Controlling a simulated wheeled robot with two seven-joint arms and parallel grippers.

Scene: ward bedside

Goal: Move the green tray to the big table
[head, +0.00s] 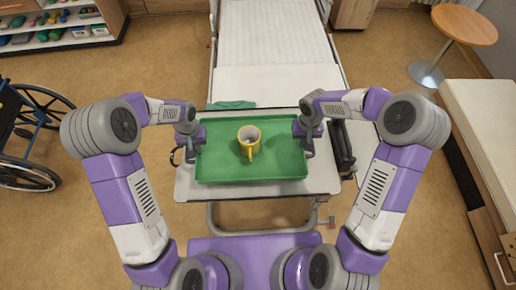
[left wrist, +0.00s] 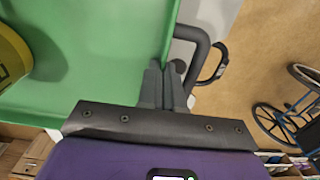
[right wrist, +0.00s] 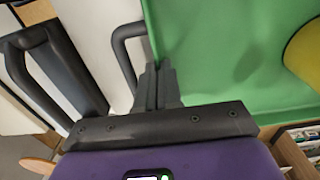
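The green tray (head: 275,165) is over a white-topped table (head: 322,183) in front of me and looks level. I cannot tell whether it touches the top. A yellow mug (head: 249,142) stands upright in it. My left gripper (head: 190,142) is at the tray's left side, its fingers (left wrist: 163,85) together on the grey handle there. My right gripper (head: 307,142) is at the right side, its fingers (right wrist: 157,87) together on the other handle. The handles are partly hidden by the fingers. I cannot tell which furniture is the big table.
A bed (head: 273,35) lies beyond the table. A black object (head: 342,148) is close by the tray's right side. A wheelchair (head: 30,130) is at left, shelves (head: 60,45) behind it. A round wooden table (head: 464,24) and a long pale-topped piece (head: 490,115) are at right.

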